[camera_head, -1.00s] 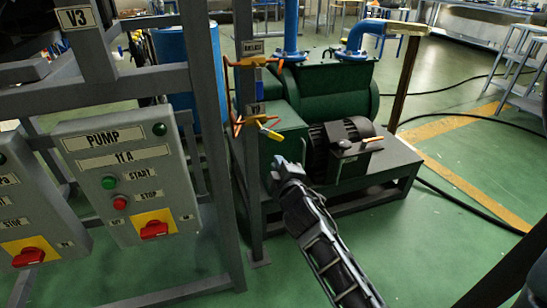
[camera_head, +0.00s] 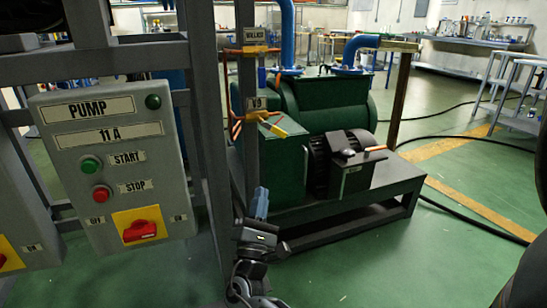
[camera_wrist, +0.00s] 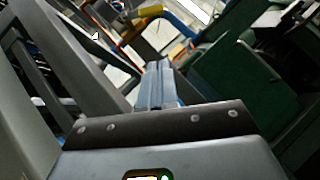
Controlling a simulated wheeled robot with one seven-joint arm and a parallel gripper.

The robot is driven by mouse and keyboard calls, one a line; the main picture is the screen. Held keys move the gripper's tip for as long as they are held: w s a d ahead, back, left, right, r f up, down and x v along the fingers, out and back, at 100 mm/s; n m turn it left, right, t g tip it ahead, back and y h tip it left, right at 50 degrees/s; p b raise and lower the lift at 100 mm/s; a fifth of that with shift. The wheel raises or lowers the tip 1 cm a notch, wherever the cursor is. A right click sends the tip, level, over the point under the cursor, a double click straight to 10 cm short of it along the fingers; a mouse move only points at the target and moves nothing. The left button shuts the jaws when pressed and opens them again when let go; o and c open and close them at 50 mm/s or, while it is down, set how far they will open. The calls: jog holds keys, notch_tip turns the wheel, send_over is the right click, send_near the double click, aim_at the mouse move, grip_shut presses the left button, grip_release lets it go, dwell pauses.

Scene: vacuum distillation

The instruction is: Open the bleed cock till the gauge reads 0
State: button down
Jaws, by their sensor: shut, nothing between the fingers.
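My gripper (camera_head: 261,200) is below this lever, close to the post and clear of the valve. Its blue-grey fingers are together and empty, and they also show in the wrist view (camera_wrist: 157,85). No gauge face can be made out in either view, so no reading shows.
The pump control panel (camera_head: 115,165) hangs on the grey frame at left, near my arm. The green pump (camera_head: 325,105) and its base stand behind the post. Blue pipes (camera_head: 362,45) rise from it. Green floor (camera_head: 400,265) is open at right.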

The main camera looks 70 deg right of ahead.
jog(key=b, duration=0.1)
send_near(280, 136)
jog(key=w+d, duration=0.4)
jog(key=shift+s+d+r, duration=0.45)
jog(key=shift+s+r, duration=0.05)
jog(key=shift+r, duration=0.25)
jog(key=shift+s+d+r, duration=0.45)
jog(key=shift+r, duration=0.35)
jog(key=shift+s+d+r, duration=0.15)
jog(key=shift+s+d, duration=0.1)
jog(key=shift+s, duration=0.05)
jog(key=shift+s+d+r+b, duration=0.6)
jog(key=shift+s+d+r, duration=0.15)
jog(key=shift+s+r, duration=0.15)
jog(key=shift+r, duration=0.1)
